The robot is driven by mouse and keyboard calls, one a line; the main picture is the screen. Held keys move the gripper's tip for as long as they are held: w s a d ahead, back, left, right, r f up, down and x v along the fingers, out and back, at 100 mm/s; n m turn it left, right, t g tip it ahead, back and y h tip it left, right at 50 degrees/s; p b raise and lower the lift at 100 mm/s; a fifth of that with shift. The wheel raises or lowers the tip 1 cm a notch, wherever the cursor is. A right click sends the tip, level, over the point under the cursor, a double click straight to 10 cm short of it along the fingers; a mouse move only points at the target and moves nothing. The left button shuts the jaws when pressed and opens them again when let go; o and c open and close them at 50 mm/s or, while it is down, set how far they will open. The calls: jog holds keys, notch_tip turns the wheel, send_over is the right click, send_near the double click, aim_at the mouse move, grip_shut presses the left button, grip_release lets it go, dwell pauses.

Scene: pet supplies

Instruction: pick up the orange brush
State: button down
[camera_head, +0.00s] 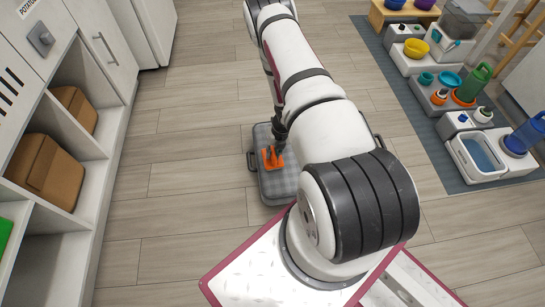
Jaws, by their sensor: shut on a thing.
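The orange brush (273,158) is in the head view, just left of the picture's middle. It shows against a grey tray-like surface with dark handles (272,190). My gripper (278,144) is dark, reaches down from my white arm and is shut on the brush. The arm hides part of the gripper and the right part of the grey surface. I cannot tell whether the brush touches that surface or is held just above it.
White shelves (60,205) with brown boxes (46,168) stand along the left. At the right, a dark mat (397,82) holds bowls, bottles and a tub (478,158) of blue water. The wooden floor (185,150) between the shelves and the grey surface is clear.

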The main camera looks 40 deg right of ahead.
jog(key=shift+r, duration=0.15)
jog(key=shift+r+p, duration=0.45)
jog(key=shift+r, duration=0.15)
jog(key=shift+a+p+v, duration=0.2)
jog(key=shift+p+v, duration=0.55)
jog(key=shift+v, duration=0.45)
jog(key=s+d+r+p, duration=0.1)
jog(key=s+d+p, duration=0.2)
jog(key=s, duration=1.2)
jog(key=shift+s, duration=0.3)
jog(key=c, duration=2.3)
grip_release()
grip_shut()
